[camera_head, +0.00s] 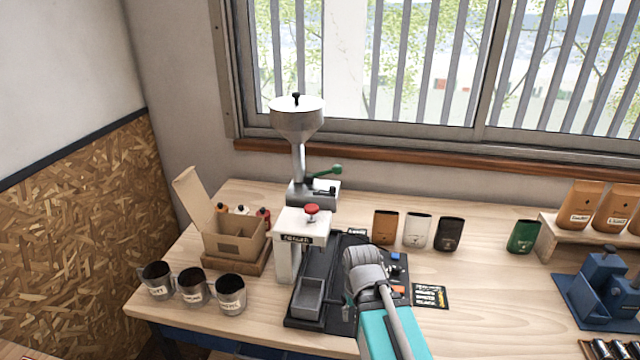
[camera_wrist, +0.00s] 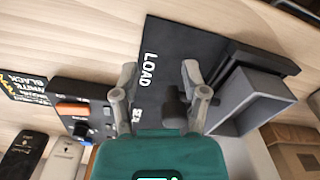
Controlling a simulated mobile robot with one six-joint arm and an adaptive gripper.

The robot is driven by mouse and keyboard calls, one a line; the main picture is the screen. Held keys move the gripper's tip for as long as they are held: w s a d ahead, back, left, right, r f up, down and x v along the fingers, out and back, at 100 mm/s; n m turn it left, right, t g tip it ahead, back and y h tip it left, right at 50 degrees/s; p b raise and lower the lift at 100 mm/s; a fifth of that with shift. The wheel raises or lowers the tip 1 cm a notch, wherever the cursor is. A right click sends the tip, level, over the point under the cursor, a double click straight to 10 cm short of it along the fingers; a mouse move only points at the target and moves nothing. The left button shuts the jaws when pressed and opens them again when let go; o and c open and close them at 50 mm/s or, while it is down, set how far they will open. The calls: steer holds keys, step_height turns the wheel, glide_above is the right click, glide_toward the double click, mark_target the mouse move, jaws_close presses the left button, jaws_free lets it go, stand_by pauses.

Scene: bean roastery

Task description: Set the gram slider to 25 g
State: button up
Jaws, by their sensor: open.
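My gripper (camera_wrist: 160,88) is open, with its two grey fingers apart over the black base plate (camera_wrist: 158,40) marked LOAD. A dark upright piece (camera_wrist: 176,104) shows between the fingers. I cannot tell whether it is the gram slider's handle, or whether a finger touches it. In the head view my arm hides much of the panel.
A grey tray (camera_head: 308,300) sits on the plate beside the white press column (camera_head: 287,262). A grinder (camera_head: 297,120) stands behind. Cups (camera_head: 231,295) and an open carton (camera_head: 235,245) are left. Pouches (camera_head: 418,230) stand behind the panel.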

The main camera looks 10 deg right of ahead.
mark_target(333, 187)
stand_by(0.4)
steer(key=shift+o, duration=0.6)
steer(key=shift+w+r+p, duration=0.15)
steer(key=shift+r+p, duration=0.2)
steer(key=shift+r, duration=0.05)
steer(key=shift+n, duration=0.6)
steer(key=w+r+p, duration=0.2)
steer(key=w+a+r+p, duration=0.1)
steer(key=w+r+p, duration=0.1)
steer(key=r+p, duration=0.1)
steer(key=w+r+p, duration=0.2)
steer(key=r+p, duration=0.1)
steer(key=shift+w+a, duration=0.2)
steer(key=shift+a, duration=0.1)
steer(key=w+r+n+p, duration=0.4)
steer(key=w+r+p, duration=1.8)
steer(key=r+p, duration=0.3)
steer(key=shift+w+r+p, duration=0.25)
steer(key=shift+r+p, duration=0.1)
steer(key=shift+f, duration=0.25)
step_height(333, 187, down, 13)
steer(key=b, duration=1.4)
steer(key=shift+f, duration=0.2)
